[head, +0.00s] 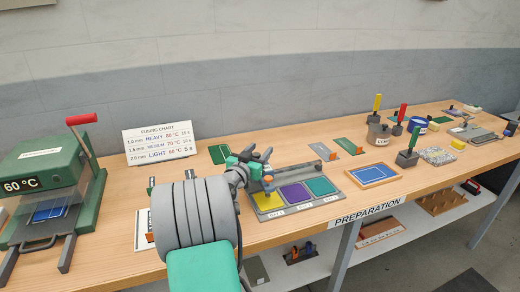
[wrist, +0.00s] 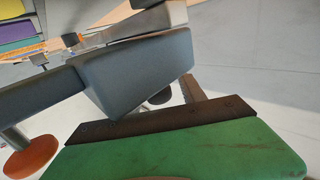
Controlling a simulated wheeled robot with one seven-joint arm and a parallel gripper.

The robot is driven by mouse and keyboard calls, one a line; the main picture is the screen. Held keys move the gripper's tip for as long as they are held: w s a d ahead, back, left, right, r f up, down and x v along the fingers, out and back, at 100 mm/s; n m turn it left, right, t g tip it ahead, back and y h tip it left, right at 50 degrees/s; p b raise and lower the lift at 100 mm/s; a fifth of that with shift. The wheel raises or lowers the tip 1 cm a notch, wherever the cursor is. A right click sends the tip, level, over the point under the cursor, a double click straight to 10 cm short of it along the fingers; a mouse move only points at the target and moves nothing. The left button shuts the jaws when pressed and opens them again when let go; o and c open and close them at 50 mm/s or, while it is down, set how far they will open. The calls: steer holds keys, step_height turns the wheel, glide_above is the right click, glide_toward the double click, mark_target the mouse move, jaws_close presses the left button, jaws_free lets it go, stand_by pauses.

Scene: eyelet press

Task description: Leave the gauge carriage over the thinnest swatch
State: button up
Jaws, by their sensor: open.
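A tray (head: 291,209) with three labelled bays holds a yellow swatch (head: 268,202), a purple swatch (head: 297,194) and a teal swatch (head: 321,186), from left to right. Their thicknesses cannot be told. My gripper (head: 268,170) is open above the back of the yellow bay. Grey parts with a small orange piece show under it. I cannot separate the gauge carriage clearly from my gripper there. In the wrist view the yellow, purple and teal colours show at the top left corner. A large grey block (wrist: 140,75) fills the middle, and I cannot tell what it is.
A green press (head: 45,165) reading 60 °C stands at the left. A blue framed panel (head: 374,174) lies right of the tray. Stamps, cups and blocks stand farther right. Bare wood lies in front of the tray.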

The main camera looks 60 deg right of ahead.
steer(key=shift+d, duration=0.25)
jaws_close()
stand_by(0.3)
stand_by(0.9)
